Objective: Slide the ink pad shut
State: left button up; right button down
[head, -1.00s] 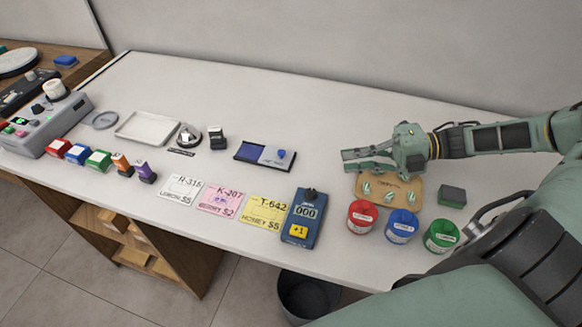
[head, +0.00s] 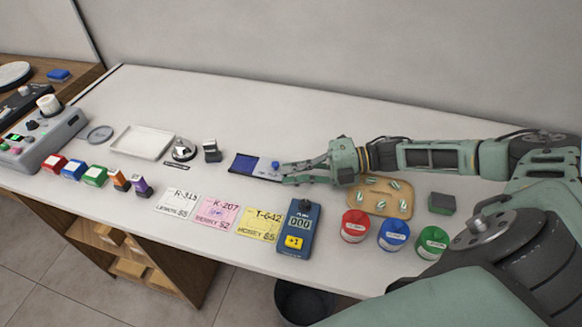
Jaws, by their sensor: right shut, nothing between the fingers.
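The ink pad (head: 243,163) lies on the white counter, with its dark blue pad surface exposed on the left. Its pale sliding lid (head: 266,174) is at the right end and carries a small blue knob (head: 276,165). My right gripper (head: 284,174) is shut and empty, with its fingertips at the right side of the lid, close to the knob. The fingers hide part of the lid; I cannot tell whether they touch the knob. My left gripper is not in view.
A black stamp (head: 211,151) and a silver bell (head: 184,149) stand left of the pad. In front are price cards (head: 217,211) and a blue counter device (head: 299,228). A wooden board (head: 374,206) and coloured jars (head: 393,235) lie under and near my right arm. The counter behind the pad is clear.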

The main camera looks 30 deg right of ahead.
aim_at(262, 174)
jog(key=shift+w, duration=0.25)
jog(key=w+a, duration=0.2)
jog(key=w, duration=0.1)
jog(key=w+a+b, duration=0.1)
jog(key=w+a, duration=0.2)
jog(key=shift+a+f, duration=0.1)
jog(key=shift+s, duration=0.1)
